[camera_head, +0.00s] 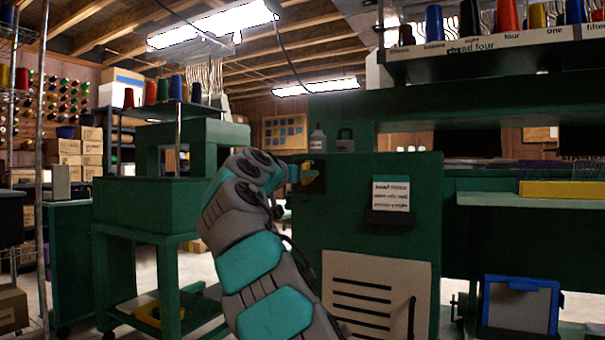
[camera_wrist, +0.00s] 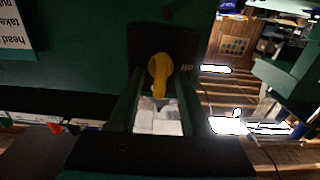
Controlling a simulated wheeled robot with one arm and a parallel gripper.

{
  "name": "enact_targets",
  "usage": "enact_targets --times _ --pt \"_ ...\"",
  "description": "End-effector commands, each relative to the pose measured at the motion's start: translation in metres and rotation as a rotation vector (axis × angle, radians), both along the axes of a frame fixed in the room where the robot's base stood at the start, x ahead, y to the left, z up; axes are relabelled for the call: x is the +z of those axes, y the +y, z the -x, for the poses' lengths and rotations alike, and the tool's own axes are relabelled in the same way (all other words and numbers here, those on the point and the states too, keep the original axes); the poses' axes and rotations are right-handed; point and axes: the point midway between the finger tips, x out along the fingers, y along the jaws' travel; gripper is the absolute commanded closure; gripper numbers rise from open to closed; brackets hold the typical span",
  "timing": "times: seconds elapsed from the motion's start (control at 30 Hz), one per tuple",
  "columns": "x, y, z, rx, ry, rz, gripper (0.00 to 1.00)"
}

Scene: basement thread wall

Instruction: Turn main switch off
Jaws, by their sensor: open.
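The main switch is a yellow knob (camera_head: 305,172) on a black plate (camera_head: 318,184), on the upper left of the green machine cabinet's front. In the wrist view the yellow knob (camera_wrist: 159,70) stands out from its dark plate (camera_wrist: 190,44), with small pale lettering beside it. My gripper (camera_wrist: 158,92) is open, its two fingers reaching toward the plate on either side of the knob. I cannot tell whether they touch it. In the head view my arm's wrist hides most of my gripper, just left of the switch.
A printed card (camera_head: 391,195) above a small dark ledge is on the green panel right of the switch. A white slotted plate (camera_head: 375,295) is below. Thread spools (camera_head: 507,16) stand on the shelf at upper right. A green cart (camera_head: 150,207) stands to the left.

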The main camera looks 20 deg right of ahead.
Motion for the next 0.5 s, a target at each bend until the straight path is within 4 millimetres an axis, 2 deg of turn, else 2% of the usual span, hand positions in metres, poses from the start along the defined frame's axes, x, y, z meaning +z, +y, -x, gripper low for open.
enact_targets --times 0.27,0.5 --pt "0.0 -0.0006 -0.0004 0.0 0.0 0.0 0.51" --pt "0.0 -0.0005 -0.0004 0.0 0.0 0.0 0.78"
